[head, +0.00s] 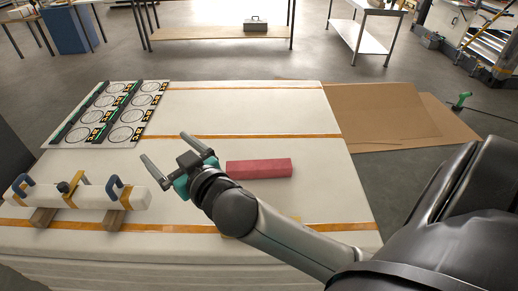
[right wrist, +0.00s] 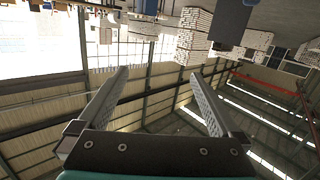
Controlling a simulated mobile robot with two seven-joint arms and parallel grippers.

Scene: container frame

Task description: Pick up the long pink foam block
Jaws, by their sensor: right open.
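The long pink foam block (head: 260,168) lies flat on the white table (head: 250,112), just right of the middle in the head view. My right gripper (head: 172,150) is above the table, to the left of the block and apart from it, with its fingers spread and nothing between them. In the right wrist view my right gripper (right wrist: 160,98) also shows open and empty, facing the hall's wall and roof; the block is not in that view. My left gripper is not in view.
A white bar with blue and yellow clamps (head: 95,197) rests on wooden blocks at the table's left. A sheet with printed circles (head: 112,112) lies at the back left. Cardboard sheets (head: 385,112) lie on the floor at right. The table's middle back is clear.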

